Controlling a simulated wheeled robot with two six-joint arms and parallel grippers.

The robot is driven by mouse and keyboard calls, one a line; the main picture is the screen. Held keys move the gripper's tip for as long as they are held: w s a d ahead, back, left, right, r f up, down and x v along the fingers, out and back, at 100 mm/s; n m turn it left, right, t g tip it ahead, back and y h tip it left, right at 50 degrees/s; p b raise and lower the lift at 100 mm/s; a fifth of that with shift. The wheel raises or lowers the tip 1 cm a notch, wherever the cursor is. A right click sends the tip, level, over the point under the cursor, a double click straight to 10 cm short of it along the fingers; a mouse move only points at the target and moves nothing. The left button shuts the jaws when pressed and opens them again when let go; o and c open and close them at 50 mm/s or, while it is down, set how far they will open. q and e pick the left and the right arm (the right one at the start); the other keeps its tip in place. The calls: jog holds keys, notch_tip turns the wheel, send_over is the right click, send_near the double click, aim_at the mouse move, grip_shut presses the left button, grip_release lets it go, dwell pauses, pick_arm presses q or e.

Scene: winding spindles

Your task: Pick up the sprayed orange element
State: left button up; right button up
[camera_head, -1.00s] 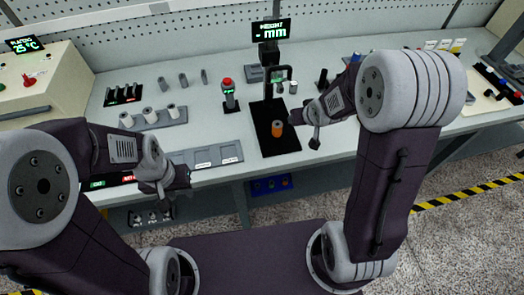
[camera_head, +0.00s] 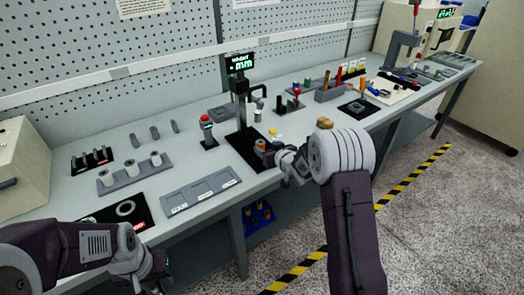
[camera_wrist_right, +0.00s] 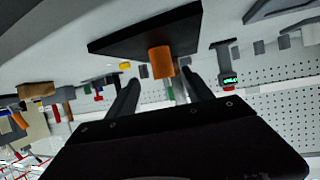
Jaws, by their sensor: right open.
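The orange element (camera_head: 260,145) is a small cylinder standing on the black base plate (camera_head: 247,156) of the height gauge. My right gripper (camera_head: 268,157) is right by it and partly covers it in the head view. In the right wrist view the orange element (camera_wrist_right: 161,61) shows at the open fingertips (camera_wrist_right: 164,83), roughly centred between them; I cannot tell whether either finger touches it. My left gripper (camera_head: 158,277) is low at the front, off the table, and its fingers are too unclear to judge.
The height gauge column (camera_head: 241,103) with its display (camera_head: 240,62) stands behind the element. A button post (camera_head: 207,131) is to its left. Tools and blocks stand further right.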

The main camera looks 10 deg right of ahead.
aim_at(262, 146)
jog(key=shift+w+a, duration=0.2)
jog(key=shift+w, duration=0.15)
jog(key=shift+a, duration=0.2)
jog(key=shift+w+a, duration=0.15)
jog(key=x, duration=0.5)
jog(key=shift+d+f, duration=0.2)
jog(key=shift+d, duration=0.05)
jog(key=shift+s+a+r, duration=0.1)
jog(key=shift+s+r, duration=0.05)
jog(key=shift+s, duration=0.05)
grip_shut()
